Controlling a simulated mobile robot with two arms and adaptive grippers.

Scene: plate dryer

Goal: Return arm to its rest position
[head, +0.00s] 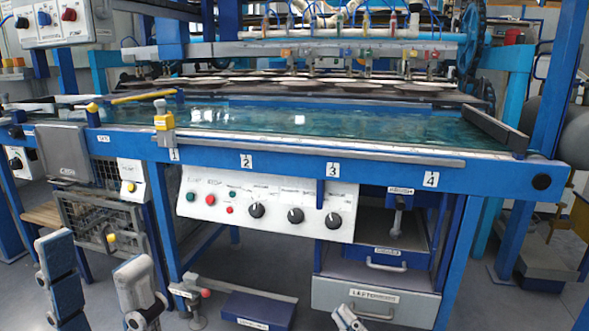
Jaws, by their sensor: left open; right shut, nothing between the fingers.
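My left gripper (92,250) is at the bottom left, its two grey-and-blue fingers pointing up and spread wide apart. It is open, with nothing held between the fingers. It shows in front of the wire cage and the left legs of the blue plate dryer (520,170). My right gripper (345,316) shows only as small grey fingertips at the bottom edge, below the grey drawer front. Its fingers are together and hold nothing. The rest of the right arm is out of the frame.
The control panel (268,207) with knobs and buttons hangs below the numbered front rail. A drawer (375,300) and a dark blue box (258,310) are low down. A wire cage (100,222) is at left. Grey floor shows between them.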

